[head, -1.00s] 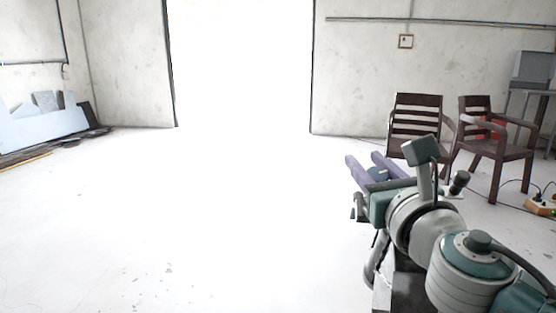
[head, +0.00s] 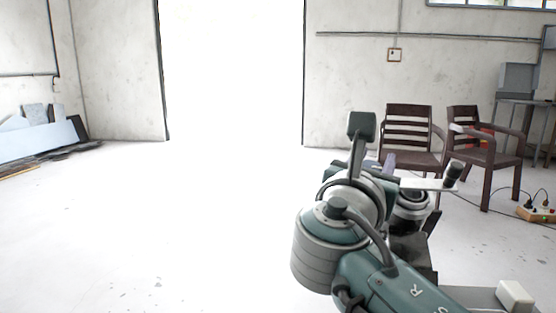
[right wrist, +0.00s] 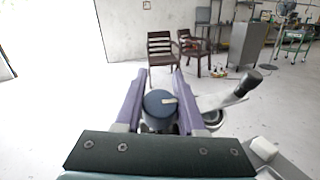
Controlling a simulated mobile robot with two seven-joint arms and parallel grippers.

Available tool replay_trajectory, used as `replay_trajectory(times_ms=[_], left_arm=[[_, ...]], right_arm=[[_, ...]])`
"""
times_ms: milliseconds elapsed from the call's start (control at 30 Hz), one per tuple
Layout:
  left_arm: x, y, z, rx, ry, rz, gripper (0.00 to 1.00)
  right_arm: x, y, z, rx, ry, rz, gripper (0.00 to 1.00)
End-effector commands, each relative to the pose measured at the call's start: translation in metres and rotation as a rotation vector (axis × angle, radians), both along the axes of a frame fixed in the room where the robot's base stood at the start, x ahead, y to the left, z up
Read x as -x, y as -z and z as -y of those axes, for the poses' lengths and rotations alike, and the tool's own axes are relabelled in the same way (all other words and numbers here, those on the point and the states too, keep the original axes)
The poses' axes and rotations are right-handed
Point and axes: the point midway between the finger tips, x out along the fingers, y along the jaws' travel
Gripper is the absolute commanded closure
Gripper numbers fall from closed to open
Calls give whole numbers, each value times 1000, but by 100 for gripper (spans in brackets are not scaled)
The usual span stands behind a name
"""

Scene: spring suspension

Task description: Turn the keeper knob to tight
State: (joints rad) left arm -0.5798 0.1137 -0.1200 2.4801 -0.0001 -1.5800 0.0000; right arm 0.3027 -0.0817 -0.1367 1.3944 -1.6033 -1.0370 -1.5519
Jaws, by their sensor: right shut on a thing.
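The keeper knob (right wrist: 158,112) is a dark blue round knob with a pale mark on top, in the right wrist view. It sits between the two purple fingers of my right gripper (right wrist: 160,82), which are shut on it. In the head view only a bit of a purple finger of my right gripper (head: 389,162) shows; my own arm hides the knob there. A pale lever with a black grip (right wrist: 251,80) sticks out to the right of the knob; its grip also shows in the head view (head: 453,174). My left gripper is not in view.
Two brown chairs (head: 408,132) (head: 485,150) stand behind the gripper. A power strip with cables (head: 537,213) lies at the right. A white block (right wrist: 264,148) is right of my gripper. The floor at left and middle is clear.

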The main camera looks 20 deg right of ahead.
Motion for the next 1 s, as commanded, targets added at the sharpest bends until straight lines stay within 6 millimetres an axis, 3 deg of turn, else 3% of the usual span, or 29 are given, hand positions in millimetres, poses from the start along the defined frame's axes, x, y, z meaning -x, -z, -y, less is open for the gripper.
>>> replay_trajectory(times_ms=[467,500,767,1000], left_arm=[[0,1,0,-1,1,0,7],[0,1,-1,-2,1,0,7],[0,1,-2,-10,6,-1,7],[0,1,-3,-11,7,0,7]], right_arm=[[0,-1,1,-2,14,3,100],[0,-1,1,-2,14,3,59],[0,0,1,-4,13,3,31],[1,0,0,-4,13,3,31]])
